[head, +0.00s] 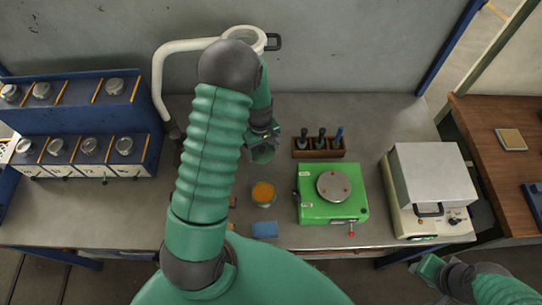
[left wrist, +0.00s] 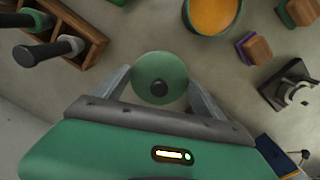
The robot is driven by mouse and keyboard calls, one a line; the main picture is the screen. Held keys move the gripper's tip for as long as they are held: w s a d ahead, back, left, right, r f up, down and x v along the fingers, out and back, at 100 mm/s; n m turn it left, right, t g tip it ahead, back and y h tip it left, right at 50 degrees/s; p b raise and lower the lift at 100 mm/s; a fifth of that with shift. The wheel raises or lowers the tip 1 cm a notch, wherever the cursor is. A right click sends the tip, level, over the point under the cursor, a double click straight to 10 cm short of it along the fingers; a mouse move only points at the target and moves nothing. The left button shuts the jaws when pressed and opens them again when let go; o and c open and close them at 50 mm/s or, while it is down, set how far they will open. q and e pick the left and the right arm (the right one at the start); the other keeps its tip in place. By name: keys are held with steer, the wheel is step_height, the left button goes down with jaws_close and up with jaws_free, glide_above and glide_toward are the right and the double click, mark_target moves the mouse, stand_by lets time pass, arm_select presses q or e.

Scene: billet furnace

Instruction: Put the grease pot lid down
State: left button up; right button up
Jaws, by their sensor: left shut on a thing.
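My left gripper (left wrist: 160,88) is shut on the grease pot lid (left wrist: 160,72), a round green disc with a dark knob, held between its two fingers. In the head view the left gripper (head: 262,138) is over the bench behind the pot, with the green lid (head: 263,155) at its tip. I cannot tell whether the lid touches the bench. The open grease pot (head: 263,193), filled with orange grease, stands nearer the front; it also shows at the top of the left wrist view (left wrist: 213,14). My right gripper (head: 430,269) is at the lower right, its jaws unclear.
A wooden rack (head: 318,153) with several handled tools stands right of the lid. A green device (head: 332,194) with a round plate is in front of it. A blue block (head: 264,230) lies before the pot. A white furnace box (head: 432,177) stands at right.

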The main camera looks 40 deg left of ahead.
mark_target(263, 160)
arm_select(q)
steer(key=f, duration=0.1)
steer(key=s+d+f+p, duration=0.1)
steer(key=f, duration=0.1)
steer(key=s+d+f, duration=0.1)
steer(key=f, duration=0.1)
steer(key=shift+p, duration=0.3)
steer(key=f, duration=0.2)
steer(key=w+f, duration=0.1)
steer(key=shift+a+f, duration=0.2)
steer(key=shift+a, duration=0.15)
steer(key=shift+w+a, duration=0.1)
steer(key=shift+a, duration=0.05)
steer(key=o, duration=1)
steer(key=shift+a, duration=0.1)
steer(key=shift+o, duration=1.4)
steer(key=shift+s, duration=0.2)
steer(key=shift+r, duration=0.1)
arm_select(e)
steer(key=s+r, duration=0.1)
steer(key=d+r, duration=0.1)
steer(key=shift+s+r, duration=0.35)
steer(key=shift+s, duration=0.05)
